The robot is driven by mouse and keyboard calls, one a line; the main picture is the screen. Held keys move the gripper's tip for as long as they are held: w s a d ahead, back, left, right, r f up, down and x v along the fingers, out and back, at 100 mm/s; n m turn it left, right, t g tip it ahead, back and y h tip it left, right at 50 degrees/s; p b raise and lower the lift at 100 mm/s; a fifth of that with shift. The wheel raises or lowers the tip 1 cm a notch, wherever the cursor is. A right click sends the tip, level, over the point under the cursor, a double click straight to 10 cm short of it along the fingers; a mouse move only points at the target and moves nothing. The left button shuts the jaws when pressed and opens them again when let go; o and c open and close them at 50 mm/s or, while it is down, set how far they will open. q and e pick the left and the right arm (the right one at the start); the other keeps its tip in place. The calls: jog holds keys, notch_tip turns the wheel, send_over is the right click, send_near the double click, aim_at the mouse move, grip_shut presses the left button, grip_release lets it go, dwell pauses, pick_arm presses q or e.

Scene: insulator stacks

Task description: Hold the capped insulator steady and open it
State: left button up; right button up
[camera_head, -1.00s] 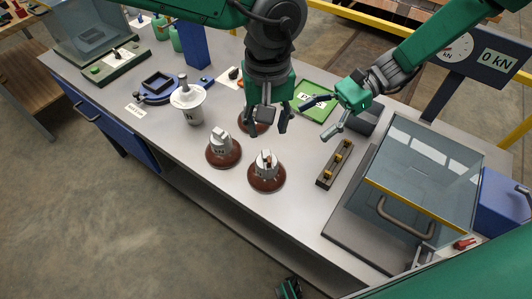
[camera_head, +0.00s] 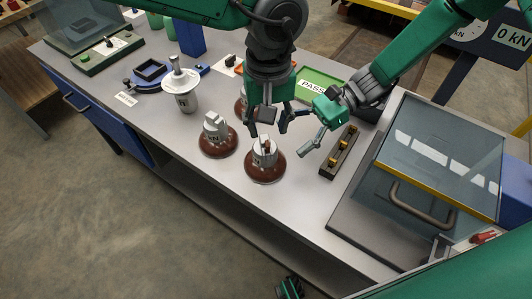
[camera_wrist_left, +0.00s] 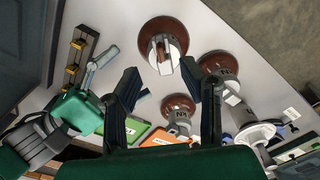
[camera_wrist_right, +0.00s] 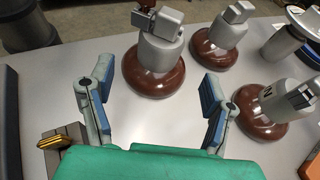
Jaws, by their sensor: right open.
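The nearest insulator (camera_head: 265,168) has a brown disc and a grey slotted cap with a brown piece in it. It stands upright on the bench; the right wrist view shows it just beyond my right fingers (camera_wrist_right: 155,70). A second brown insulator (camera_head: 218,142) stands to its left, and a third (camera_head: 240,106) is partly hidden behind my left gripper. My left gripper (camera_head: 265,125) points down, open and empty, above and behind the nearest insulator; its fingers also show in the left wrist view (camera_wrist_left: 168,105). My right gripper (camera_head: 297,134) is open, close beside the left one, with bare bench between its fingers (camera_wrist_right: 160,108).
A white-disc insulator (camera_head: 182,82) stands farther left near a blue clamp fixture (camera_head: 150,77). A dark rack with brass pieces (camera_head: 339,153) lies right of my right gripper. A glass-lidded box (camera_head: 440,160) fills the right end. The front bench strip is clear.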

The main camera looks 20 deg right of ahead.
aim_at(254, 161)
jog(key=x, duration=0.7)
jog(key=shift+a+f, duration=0.1)
jog(key=shift+a, duration=0.3)
